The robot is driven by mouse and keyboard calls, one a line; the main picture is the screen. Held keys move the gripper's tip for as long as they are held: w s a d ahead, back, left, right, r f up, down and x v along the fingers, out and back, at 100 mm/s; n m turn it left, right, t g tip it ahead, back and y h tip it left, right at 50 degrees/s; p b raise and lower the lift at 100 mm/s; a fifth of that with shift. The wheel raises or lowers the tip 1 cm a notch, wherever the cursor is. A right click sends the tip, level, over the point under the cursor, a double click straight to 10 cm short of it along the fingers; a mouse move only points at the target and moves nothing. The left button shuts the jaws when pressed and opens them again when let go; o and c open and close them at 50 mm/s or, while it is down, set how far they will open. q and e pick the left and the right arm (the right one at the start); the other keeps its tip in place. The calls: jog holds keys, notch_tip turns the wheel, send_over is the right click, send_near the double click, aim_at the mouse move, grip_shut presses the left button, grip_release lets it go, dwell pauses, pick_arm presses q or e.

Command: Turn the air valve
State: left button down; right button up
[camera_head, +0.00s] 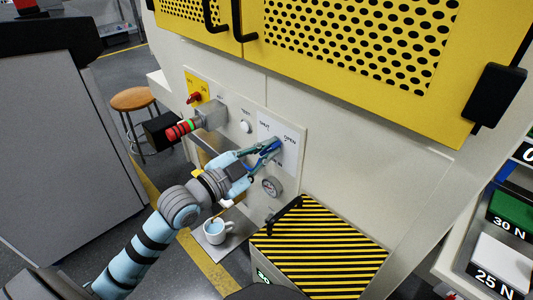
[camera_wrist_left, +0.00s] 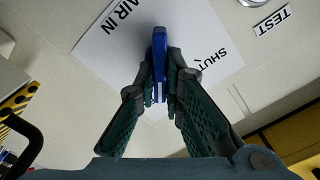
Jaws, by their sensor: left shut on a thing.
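The air valve's blue lever handle (camera_head: 271,146) is on the white label plate (camera_head: 291,151) of the machine's front panel. The plate reads SHUT and OPEN in the head view, and AIR IN and SHUT in the wrist view. My left gripper (camera_head: 261,153) has its fingers closed on the handle. In the left wrist view the blue handle (camera_wrist_left: 159,55) stands between the two fingertips of the gripper (camera_wrist_left: 160,88), touched on both sides. The valve body is hidden behind the fingers. I cannot tell exactly which mark the handle points to. My right gripper is not in view.

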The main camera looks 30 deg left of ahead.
pick_arm(q)
jog(key=shift+m, duration=0.6)
jog(key=c, duration=1.7)
grip_release()
notch_tip(320, 180, up, 10)
jog(key=shift+f, duration=0.1)
